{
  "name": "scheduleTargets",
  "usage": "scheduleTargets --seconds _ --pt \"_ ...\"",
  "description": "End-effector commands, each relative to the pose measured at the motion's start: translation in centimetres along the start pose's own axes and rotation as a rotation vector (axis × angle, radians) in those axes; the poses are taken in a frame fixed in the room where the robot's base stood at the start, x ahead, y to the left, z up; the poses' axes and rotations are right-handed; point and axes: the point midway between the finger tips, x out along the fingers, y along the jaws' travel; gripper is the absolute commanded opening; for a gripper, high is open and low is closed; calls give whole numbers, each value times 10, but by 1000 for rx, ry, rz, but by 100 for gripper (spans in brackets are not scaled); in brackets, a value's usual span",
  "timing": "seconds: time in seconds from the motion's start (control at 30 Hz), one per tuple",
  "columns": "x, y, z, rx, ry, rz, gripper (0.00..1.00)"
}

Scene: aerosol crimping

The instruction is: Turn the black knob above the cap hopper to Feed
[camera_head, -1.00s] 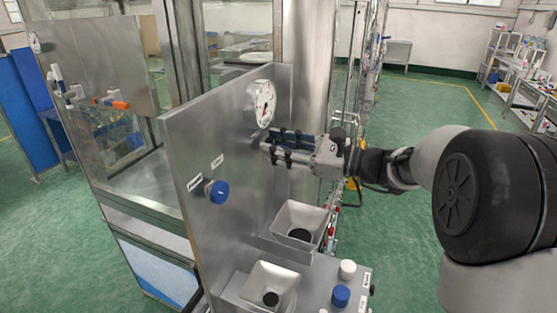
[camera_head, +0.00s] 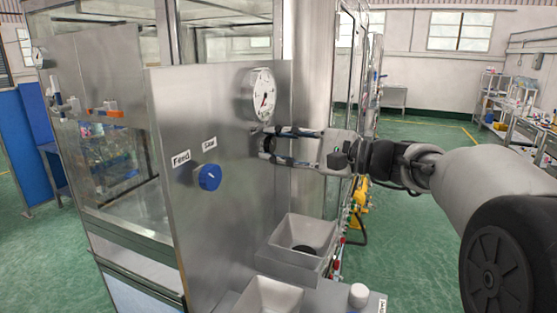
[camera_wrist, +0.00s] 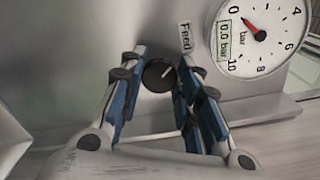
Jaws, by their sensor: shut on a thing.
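The black knob (camera_wrist: 158,74) is on the steel panel (camera_head: 215,120), between my gripper's fingertips in the wrist view. A short white mark on it points up and right, roughly toward the Feed label (camera_wrist: 186,37). My gripper (camera_wrist: 156,80) is shut on the knob, one blue-padded finger on each side. The cap hopper (camera_head: 303,240) is below my gripper.
A blue knob (camera_head: 209,177) with Feed and Slow labels is on the panel, left of my gripper. A second hopper (camera_head: 270,296) is nearer the camera. A white-capped part (camera_head: 358,295) stands at the bottom. The gauge (camera_wrist: 257,30) is close to my right finger.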

Motion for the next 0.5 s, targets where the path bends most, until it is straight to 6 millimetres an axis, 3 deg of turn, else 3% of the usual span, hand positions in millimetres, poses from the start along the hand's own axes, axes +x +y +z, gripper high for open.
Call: scheduleTargets --seconds 0.5 --pt "0 0 0 -124 0 1 7"
